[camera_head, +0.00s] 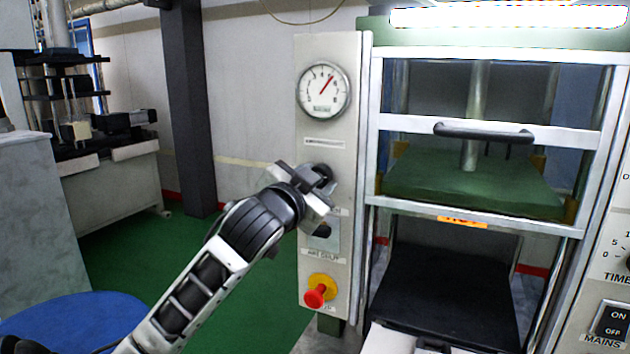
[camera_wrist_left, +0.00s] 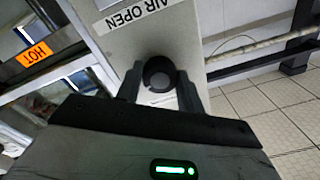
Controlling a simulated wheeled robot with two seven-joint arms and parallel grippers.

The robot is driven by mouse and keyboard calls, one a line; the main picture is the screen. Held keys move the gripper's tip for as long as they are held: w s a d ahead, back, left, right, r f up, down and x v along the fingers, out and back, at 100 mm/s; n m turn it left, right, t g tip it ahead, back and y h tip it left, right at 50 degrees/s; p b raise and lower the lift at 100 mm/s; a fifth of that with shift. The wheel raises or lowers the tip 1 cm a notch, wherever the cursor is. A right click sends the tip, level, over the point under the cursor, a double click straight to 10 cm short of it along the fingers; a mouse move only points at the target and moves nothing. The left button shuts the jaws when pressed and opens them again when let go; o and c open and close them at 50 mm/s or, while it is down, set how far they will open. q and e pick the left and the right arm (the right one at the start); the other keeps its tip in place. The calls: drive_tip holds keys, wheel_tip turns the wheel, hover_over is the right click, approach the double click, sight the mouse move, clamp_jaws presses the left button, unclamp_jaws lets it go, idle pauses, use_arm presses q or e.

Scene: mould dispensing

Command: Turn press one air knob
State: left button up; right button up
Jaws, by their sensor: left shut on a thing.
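The press air knob (camera_wrist_left: 158,76) is a round black knob on the grey panel, close to the AIR OPEN label (camera_wrist_left: 126,14). In the head view the knob (camera_head: 322,174) is mostly hidden behind my gripper, below the pressure gauge (camera_head: 323,91). My left gripper (camera_head: 314,188) is at the panel, and in the wrist view its two fingers (camera_wrist_left: 160,88) stand on either side of the knob, shut on it. My right gripper is not in view.
A red and yellow emergency button (camera_head: 318,291) sits low on the same panel. The press (camera_head: 480,180) with a black handle (camera_head: 484,132) stands right of the panel. A blue round surface (camera_head: 75,322) is at lower left. Green floor lies open behind my arm.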

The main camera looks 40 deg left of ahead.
use_arm(q)
drive_tip(key=shift+m, duration=1.1)
drive_tip(key=shift+r, duration=0.1)
drive_tip(key=o, duration=1)
